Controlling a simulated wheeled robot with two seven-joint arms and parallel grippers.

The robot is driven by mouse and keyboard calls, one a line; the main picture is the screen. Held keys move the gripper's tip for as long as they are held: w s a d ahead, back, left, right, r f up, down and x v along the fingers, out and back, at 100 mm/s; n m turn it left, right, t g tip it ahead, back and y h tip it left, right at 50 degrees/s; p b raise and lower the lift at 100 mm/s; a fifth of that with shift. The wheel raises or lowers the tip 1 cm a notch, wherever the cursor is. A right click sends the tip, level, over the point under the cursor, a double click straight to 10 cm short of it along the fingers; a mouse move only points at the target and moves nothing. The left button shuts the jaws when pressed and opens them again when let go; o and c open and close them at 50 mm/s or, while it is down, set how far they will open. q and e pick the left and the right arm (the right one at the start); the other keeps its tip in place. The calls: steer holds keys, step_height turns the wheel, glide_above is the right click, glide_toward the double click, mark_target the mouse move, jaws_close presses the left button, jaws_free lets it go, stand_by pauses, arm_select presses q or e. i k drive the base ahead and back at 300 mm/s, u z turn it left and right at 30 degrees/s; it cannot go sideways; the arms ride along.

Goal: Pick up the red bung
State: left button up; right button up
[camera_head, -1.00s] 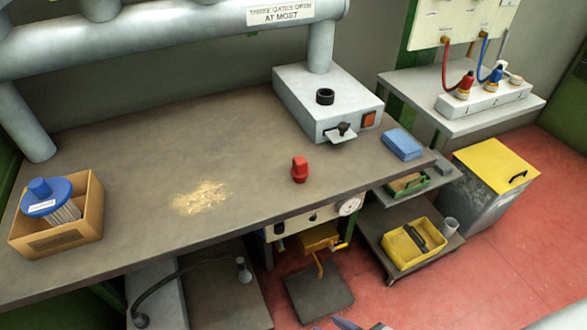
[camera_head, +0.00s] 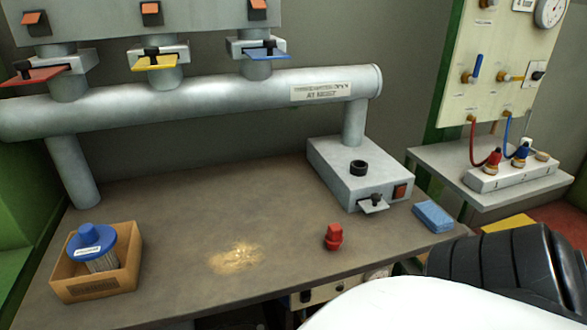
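The red bung (camera_head: 334,237) stands upright on the brown worktop (camera_head: 180,205), near its front edge and right of a pale patch of dust (camera_head: 235,258). Nothing is touching it. A white and black part of my own body fills the lower right of the view and covers part of the worktop's front edge. Neither of my grippers shows in the view.
A grey box with a black ring (camera_head: 358,168) on top stands behind the bung. A blue sponge-like block (camera_head: 433,217) lies to its right. A cardboard box (camera_head: 125,280) with a blue-capped filter (camera_head: 93,243) is at left. A thick grey pipe (camera_head: 230,92) crosses behind.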

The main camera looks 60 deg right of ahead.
mark_target(334, 237)
steer(key=k, duration=0.45)
steer(key=z, duration=0.8)
